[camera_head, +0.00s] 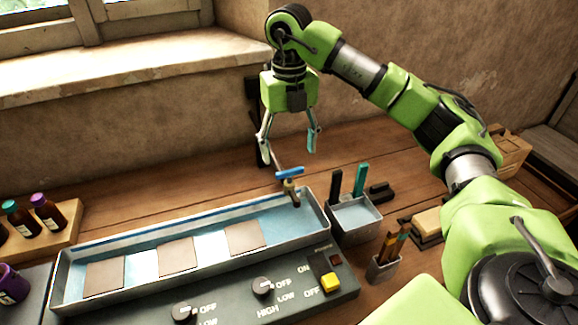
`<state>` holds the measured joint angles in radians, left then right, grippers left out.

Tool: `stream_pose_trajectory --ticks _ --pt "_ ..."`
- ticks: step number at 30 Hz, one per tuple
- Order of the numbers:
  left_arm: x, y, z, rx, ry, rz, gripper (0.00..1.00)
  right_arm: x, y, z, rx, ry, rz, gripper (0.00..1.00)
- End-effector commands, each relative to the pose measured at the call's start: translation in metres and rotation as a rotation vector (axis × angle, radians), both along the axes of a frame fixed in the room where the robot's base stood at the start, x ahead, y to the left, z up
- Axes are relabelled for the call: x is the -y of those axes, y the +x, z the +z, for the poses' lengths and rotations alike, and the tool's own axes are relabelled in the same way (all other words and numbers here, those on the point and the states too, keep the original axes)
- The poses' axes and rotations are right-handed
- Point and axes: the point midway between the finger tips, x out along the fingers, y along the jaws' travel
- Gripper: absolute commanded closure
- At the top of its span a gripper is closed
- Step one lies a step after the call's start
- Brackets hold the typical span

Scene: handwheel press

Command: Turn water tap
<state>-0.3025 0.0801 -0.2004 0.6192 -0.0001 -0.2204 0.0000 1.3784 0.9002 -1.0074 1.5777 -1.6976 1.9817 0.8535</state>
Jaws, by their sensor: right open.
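The water tap has a blue bar handle (290,173) above a brass body (290,193). It stands at the right end of a long metal tray (322,210) that looks filled with water. My right gripper (289,143) hangs above and slightly behind the handle in the picture, its fingers pointing down and spread apart. Nothing shows between the fingers. The fingertips appear apart from the handle, though the exact depth gap is hard to tell. My left gripper is not in view.
Flat plates (178,256) lie in the tray. A control panel (228,303) with knobs and a yellow switch is in front. A small metal bin (357,217) with upright tools stands right of the tap. Bottles (47,211) are at the left, and a wall (130,133) rises behind.

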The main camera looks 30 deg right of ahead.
Motion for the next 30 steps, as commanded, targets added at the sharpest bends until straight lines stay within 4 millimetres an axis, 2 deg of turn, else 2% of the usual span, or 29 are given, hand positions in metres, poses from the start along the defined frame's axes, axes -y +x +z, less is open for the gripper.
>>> stream_pose_trajectory --ticks 3,9,20,21,25,30 --pt "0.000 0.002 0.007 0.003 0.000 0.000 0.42 0.001 -0.001 -0.022 -0.004 -0.001 0.000 0.35" --pt "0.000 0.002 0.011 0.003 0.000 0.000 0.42 0.000 0.000 -0.046 -0.001 0.000 0.000 0.35" --pt "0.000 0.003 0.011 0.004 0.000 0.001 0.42 0.000 0.000 -0.053 0.001 0.000 0.001 0.35" --pt "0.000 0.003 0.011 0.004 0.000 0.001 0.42 0.000 0.000 -0.053 0.001 0.000 0.001 0.37" --pt "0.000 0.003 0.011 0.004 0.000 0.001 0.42 0.000 0.000 -0.053 0.001 0.000 0.000 0.71" --pt "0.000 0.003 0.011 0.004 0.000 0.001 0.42 0.000 0.000 -0.053 0.001 0.000 0.001 0.73"
